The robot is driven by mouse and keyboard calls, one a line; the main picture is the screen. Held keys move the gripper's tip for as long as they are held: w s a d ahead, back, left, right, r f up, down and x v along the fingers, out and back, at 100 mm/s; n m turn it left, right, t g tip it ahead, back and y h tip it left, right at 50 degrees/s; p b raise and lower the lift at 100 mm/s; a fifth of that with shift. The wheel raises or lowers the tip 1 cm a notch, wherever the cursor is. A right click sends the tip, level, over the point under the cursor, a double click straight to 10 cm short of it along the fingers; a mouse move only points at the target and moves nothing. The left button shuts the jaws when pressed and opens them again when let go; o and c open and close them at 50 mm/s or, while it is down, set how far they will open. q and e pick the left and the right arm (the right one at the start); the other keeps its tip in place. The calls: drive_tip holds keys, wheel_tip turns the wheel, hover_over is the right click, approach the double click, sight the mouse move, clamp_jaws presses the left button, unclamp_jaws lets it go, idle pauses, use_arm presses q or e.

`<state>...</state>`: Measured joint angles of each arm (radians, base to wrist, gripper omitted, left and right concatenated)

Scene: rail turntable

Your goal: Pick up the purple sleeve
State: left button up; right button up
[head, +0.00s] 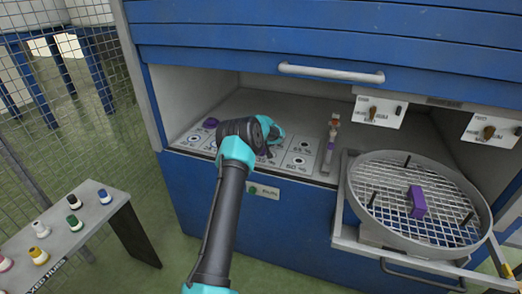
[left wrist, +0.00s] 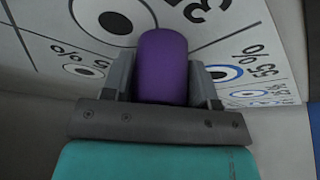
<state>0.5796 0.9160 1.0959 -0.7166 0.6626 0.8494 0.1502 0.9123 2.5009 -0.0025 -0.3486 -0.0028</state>
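A purple sleeve (left wrist: 162,66) with a rounded end is between the two fingers of my left gripper in the left wrist view. The fingers lie close along both its sides, so my left gripper (left wrist: 163,85) looks shut on it. In the head view my left gripper (head: 270,138) is over the marked cards in the cabinet bay. I cannot tell if the sleeve touches the card below. A purple block (head: 417,202) sits on the round mesh turntable (head: 366,222). My right gripper is not in view.
Printed cards with circles (head: 300,160) line the bay floor. A small upright post (head: 331,140) stands right of my gripper. A cabinet shutter with a handle (head: 330,73) hangs above. A bench (head: 85,222) with several coloured pegs is at the left, beside a wire fence.

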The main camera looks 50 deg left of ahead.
use_arm(q)
drive_tip(key=c, duration=0.6)
drive_tip(key=shift+r, duration=0.15)
drive_tip(key=shift+r, duration=1.5)
drive_tip(key=shift+s+d+r, duration=0.1)
drive_tip(key=shift+s+r, duration=0.05)
drive_tip(key=s+d+r, duration=0.1)
drive_tip(key=s+d, duration=0.9)
drive_tip(key=d, duration=0.1)
drive_tip(key=shift+s+d+r, duration=0.15)
drive_tip(key=shift+d+r, duration=0.05)
drive_tip(key=shift+d, duration=0.2)
